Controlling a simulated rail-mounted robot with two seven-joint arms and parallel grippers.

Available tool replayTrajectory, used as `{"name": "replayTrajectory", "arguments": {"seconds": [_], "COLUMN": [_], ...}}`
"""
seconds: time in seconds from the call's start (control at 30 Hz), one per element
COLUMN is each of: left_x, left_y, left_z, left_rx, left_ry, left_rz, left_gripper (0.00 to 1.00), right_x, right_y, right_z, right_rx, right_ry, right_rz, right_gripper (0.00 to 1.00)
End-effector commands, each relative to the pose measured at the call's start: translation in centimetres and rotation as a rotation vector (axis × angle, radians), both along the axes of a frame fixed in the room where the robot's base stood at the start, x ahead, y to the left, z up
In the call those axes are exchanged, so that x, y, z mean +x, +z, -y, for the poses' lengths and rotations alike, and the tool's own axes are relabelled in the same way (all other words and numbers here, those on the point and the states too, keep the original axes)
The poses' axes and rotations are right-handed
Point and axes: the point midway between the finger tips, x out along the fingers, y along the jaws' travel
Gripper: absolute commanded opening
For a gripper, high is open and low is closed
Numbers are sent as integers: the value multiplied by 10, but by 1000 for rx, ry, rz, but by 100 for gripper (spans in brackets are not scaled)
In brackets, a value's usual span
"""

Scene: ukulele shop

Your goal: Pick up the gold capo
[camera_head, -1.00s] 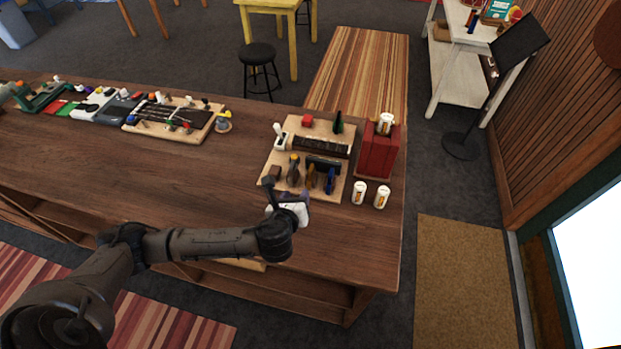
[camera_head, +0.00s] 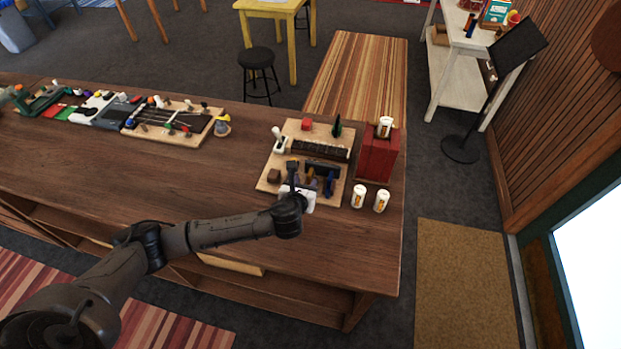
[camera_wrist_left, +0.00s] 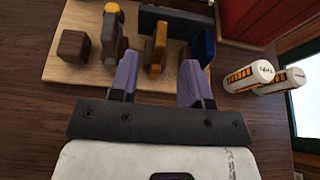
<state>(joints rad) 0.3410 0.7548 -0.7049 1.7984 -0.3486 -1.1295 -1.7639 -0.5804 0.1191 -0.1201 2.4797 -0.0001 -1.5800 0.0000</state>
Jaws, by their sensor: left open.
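The gold capo (camera_wrist_left: 159,42) stands upright on a dark block on the wooden display board (camera_wrist_left: 75,70), in the middle of the left wrist view. It is partly hidden by my arm in the head view (camera_head: 310,181). My left gripper (camera_wrist_left: 158,64) has purple fingers spread apart and empty. The gold capo appears between the fingertips, just beyond them. In the head view my left gripper (camera_head: 298,190) is at the board's front edge. A grey capo with a yellow top (camera_wrist_left: 112,35) stands left of the gold one, and a blue capo (camera_wrist_left: 203,46) stands right.
Two white cylinders (camera_wrist_left: 250,76) stand right of the board, near a red box (camera_head: 377,152). A brown cube (camera_wrist_left: 73,46) sits at the board's left. A dark bar (camera_wrist_left: 175,22) lies behind the capos.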

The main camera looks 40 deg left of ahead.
Motion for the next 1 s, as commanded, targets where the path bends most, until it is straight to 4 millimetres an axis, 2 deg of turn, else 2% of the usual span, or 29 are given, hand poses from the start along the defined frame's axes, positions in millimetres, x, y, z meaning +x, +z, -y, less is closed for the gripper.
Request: {"name": "replayTrajectory", "arguments": {"seconds": [0.43,0.8,1.0], "left_x": [41,47,46], "left_y": [-12,-14,-14], "left_z": [-18,-20,-20], "left_rx": [-3,-2,-1], "left_ry": [0,-1,-1], "left_rz": [1,1,1], "left_gripper": [44,44,25], "right_x": [0,0,0], "right_y": [-1,-1,-1], "right_z": [-1,0,1], "right_rx": [2,0,-3], "right_ry": [-1,0,2], "right_rz": [0,0,-1], "right_gripper": [49,49,49]}}
